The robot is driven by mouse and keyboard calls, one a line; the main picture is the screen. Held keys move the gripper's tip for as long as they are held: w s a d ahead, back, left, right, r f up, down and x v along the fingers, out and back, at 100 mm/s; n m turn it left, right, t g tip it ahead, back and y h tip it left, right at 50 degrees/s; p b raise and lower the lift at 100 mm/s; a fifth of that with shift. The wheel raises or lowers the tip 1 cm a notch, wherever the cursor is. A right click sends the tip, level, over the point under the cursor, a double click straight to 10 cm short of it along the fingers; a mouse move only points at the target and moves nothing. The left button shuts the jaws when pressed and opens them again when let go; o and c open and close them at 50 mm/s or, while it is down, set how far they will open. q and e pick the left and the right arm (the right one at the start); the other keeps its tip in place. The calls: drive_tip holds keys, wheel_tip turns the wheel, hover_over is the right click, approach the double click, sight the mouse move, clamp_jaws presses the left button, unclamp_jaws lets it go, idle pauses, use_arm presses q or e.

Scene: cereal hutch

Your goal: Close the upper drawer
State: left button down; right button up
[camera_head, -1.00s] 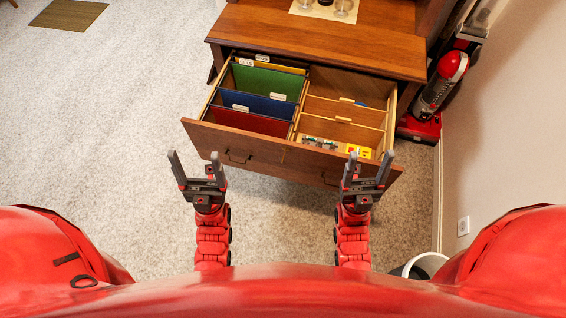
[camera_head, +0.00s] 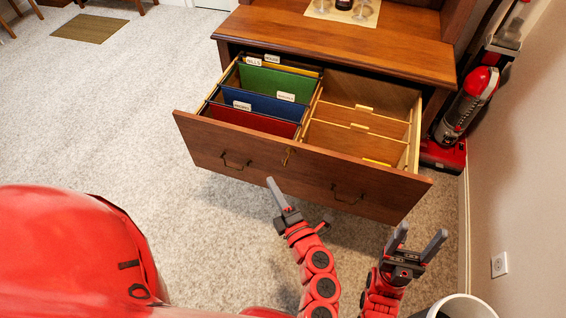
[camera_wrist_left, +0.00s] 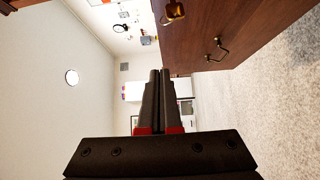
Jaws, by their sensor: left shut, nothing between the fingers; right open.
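The upper drawer (camera_head: 225,142) of the wooden hutch is pulled out, its front panel facing me with two dark handles and a small lock. It holds green, blue and red hanging files at left and wooden dividers at right. My left gripper (camera_head: 271,183) is shut and empty, its tips just in front of the drawer's lower edge, near the middle; I cannot tell if they touch. The left wrist view shows its closed fingers (camera_wrist_left: 160,90) beside the drawer front (camera_wrist_left: 250,28) with a handle. My right gripper (camera_head: 420,236) is open and empty, in front of the drawer's right end.
The hutch top (camera_head: 340,35) above the drawer carries glasses on a mat. A red vacuum cleaner (camera_head: 466,105) stands right of the hutch by the wall. A white bin (camera_head: 462,307) is at the lower right.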

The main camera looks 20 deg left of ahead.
use_arm(q)
approach(260, 139)
drive_tip(key=s+a+x, duration=0.1)
drive_tip(key=x, duration=0.4)
drive_tip(key=shift+w+d, duration=0.15)
drive_tip(key=shift+w, duration=0.65)
